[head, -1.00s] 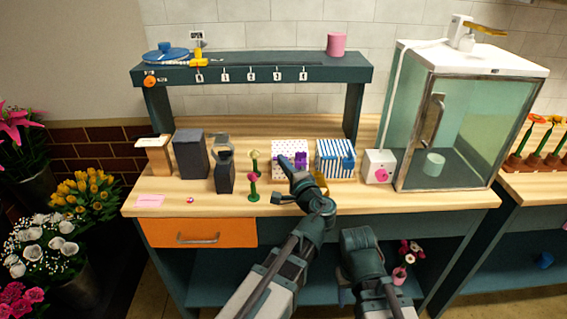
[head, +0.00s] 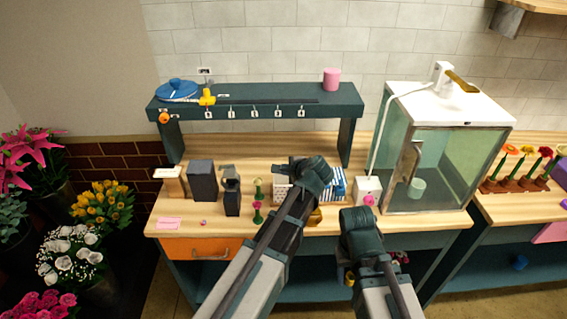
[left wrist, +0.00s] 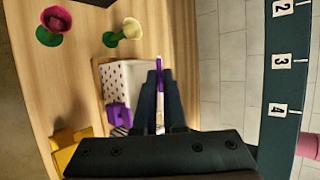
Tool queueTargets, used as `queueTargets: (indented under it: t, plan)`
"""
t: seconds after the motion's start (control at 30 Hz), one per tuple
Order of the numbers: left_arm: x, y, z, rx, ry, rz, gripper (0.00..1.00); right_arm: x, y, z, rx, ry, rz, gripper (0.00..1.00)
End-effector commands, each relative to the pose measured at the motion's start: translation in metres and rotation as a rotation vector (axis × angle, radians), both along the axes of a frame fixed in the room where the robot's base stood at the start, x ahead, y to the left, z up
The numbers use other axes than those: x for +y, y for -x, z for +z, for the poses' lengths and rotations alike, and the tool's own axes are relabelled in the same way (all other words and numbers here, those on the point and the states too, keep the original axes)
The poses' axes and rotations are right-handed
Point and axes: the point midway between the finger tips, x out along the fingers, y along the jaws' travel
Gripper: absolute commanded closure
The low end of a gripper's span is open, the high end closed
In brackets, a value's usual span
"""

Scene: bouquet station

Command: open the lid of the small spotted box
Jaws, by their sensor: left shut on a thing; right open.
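The small spotted box (head: 281,188), white with purple dots, stands on the bench and is mostly hidden by my left arm in the head view. In the left wrist view the spotted box (left wrist: 128,78) shows a purple part at its lower corner and a thin purple strip beside my fingers. My left gripper (left wrist: 160,78) is shut at that purple strip, which seems to be the lid's edge; how far the lid is raised I cannot tell. In the head view the left fingertips are hidden. My right gripper (head: 344,268) is open and low in front of the bench.
The blue-striped box (head: 336,185) stands right of the spotted box. Two small flower holders (head: 257,208) stand to its left, dark blocks (head: 201,180) farther left. A white box with a pink knob (head: 367,190) and a glass cabinet (head: 440,170) stand right. A shelf (head: 255,103) spans behind.

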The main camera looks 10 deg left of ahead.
Motion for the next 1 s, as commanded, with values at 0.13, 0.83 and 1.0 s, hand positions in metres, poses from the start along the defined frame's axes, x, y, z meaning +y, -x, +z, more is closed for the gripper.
queueTargets:
  t: [0.13,0.83,1.0]
  plan:
    - [0.004,-0.018,0.024,0.130,0.037,0.003,1.00,0.000,0.000,0.044,0.000,0.000,0.001,0.50]
    - [0.023,-0.084,0.042,0.679,0.194,-0.001,1.00,0.000,0.000,0.113,0.000,-0.003,-0.011,0.50]
    - [0.025,-0.089,0.042,0.675,0.192,-0.002,1.00,0.000,0.000,0.112,0.000,-0.003,-0.012,0.50]
